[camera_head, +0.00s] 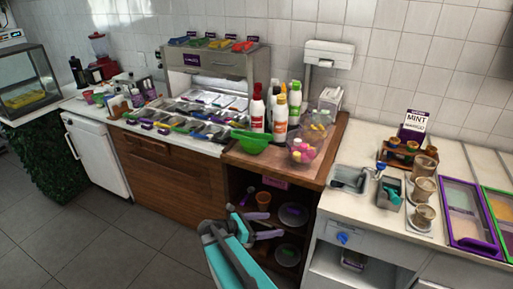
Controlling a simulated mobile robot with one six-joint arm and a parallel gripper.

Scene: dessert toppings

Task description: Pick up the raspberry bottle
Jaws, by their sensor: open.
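Several squeeze bottles stand close together on the wooden counter, right of the topping station. Labels are too small to read, so I cannot tell which is the raspberry bottle. My gripper (276,225) is open and empty, low in front of the cabinet's open shelves. It is well below the bottles and apart from them.
A green bowl (251,142) sits in front of the bottles, near the counter edge. A clear bowl of colourful items (302,150) stands right of them. Open shelves (240,184) below hold a cup and dishes. Grey floor (100,240) lies clear at left.

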